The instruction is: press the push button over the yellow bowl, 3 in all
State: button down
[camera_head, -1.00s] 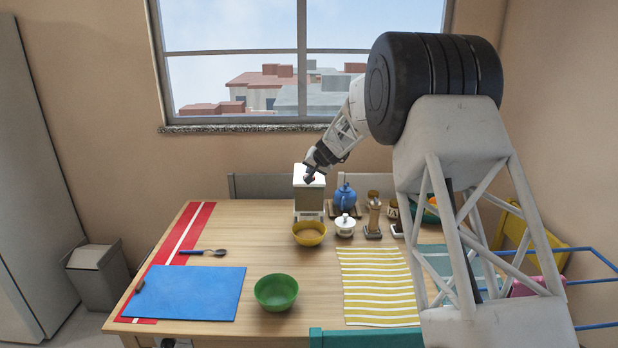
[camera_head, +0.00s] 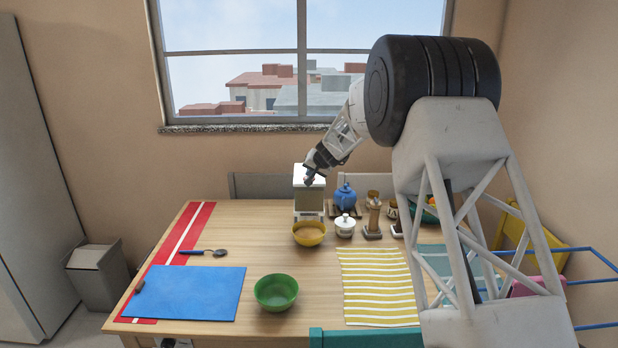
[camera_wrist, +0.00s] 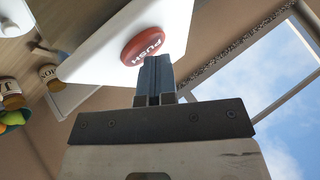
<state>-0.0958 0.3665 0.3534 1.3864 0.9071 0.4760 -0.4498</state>
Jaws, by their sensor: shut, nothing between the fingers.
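A white dispenser (camera_head: 309,202) stands at the back of the table. The yellow bowl (camera_head: 309,242) sits in front of its foot and holds something tan. The round red push button (camera_wrist: 143,43), lettered PUSH, is on the dispenser's white top in the wrist view. My gripper (camera_head: 309,179) is at the dispenser's top. In the wrist view my shut, empty fingers (camera_wrist: 156,68) point at the button and overlap its near edge. I cannot tell whether they touch it. In the head view the gripper's tip hides the button.
A blue teapot (camera_head: 345,197), a white lidded pot (camera_head: 345,228) and a wooden grinder (camera_head: 374,214) stand close on the right. A green bowl (camera_head: 276,293), blue mat (camera_head: 190,293) and striped cloth (camera_head: 378,287) lie nearer. A window (camera_head: 240,70) is behind.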

jog(key=shift+r, duration=0.1)
dwell(0.5)
jog(key=shift+r, duration=1)
jog(key=shift+r, duration=0.15)
notch_tip(320, 180, up, 5)
jog(key=shift+f, duration=0.15)
dwell(0.4)
jog(key=shift+s, duration=0.1)
dwell(0.4)
